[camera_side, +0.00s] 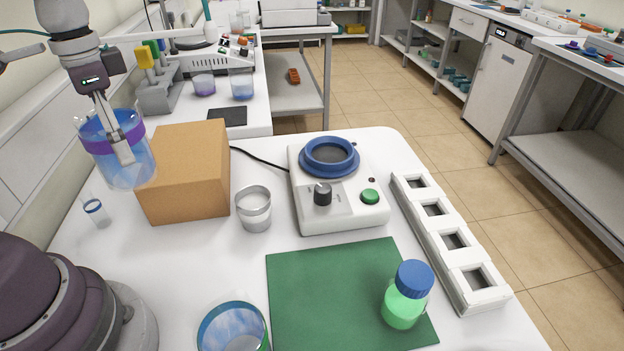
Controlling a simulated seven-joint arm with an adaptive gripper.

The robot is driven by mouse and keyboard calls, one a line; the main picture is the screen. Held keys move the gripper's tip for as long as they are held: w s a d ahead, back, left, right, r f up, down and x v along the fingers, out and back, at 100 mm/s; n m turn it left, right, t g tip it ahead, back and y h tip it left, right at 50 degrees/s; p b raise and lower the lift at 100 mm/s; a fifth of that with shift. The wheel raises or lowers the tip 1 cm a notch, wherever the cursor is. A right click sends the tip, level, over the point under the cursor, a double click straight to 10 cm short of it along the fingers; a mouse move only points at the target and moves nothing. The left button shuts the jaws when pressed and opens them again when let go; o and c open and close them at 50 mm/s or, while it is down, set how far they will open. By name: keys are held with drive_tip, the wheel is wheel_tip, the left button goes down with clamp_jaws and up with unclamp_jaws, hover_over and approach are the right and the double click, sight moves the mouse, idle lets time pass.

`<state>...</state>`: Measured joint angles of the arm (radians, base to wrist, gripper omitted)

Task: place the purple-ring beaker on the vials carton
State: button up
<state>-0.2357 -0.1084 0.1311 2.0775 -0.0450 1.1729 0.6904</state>
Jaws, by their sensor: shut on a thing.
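The purple-ring beaker (97,150) is a clear beaker with bluish content and a purple band near its top. It is at the upper left in the side view, upright or slightly tilted. My gripper (122,155) is shut on its wall, with a finger showing in front of the purple band. The vials carton (188,180) is a plain brown box on the white table, just right of the beaker. The beaker overlaps the carton's left edge in the picture. I cannot tell whether they touch.
A hotplate device (335,205) with a blue ring stands right of the carton. A metal cup (254,208) is between them. A small blue-rimmed vial (96,212) stands left. A green mat (330,290) holds a blue-capped bottle (405,297); a blue-rimmed beaker (232,330) is in front.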

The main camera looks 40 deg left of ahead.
drive_tip(key=shift+s+a+n, duration=0.3)
drive_tip(key=shift+s+n, duration=0.2)
drive_tip(key=shift+s, duration=0.25)
drive_tip(key=shift+a+f, duration=0.1)
drive_tip(key=shift+a, duration=0.15)
approach(184, 148)
drive_tip(key=shift+f, duration=1.75)
drive_tip(key=shift+f, duration=0.2)
drive_tip(key=o, duration=1.2)
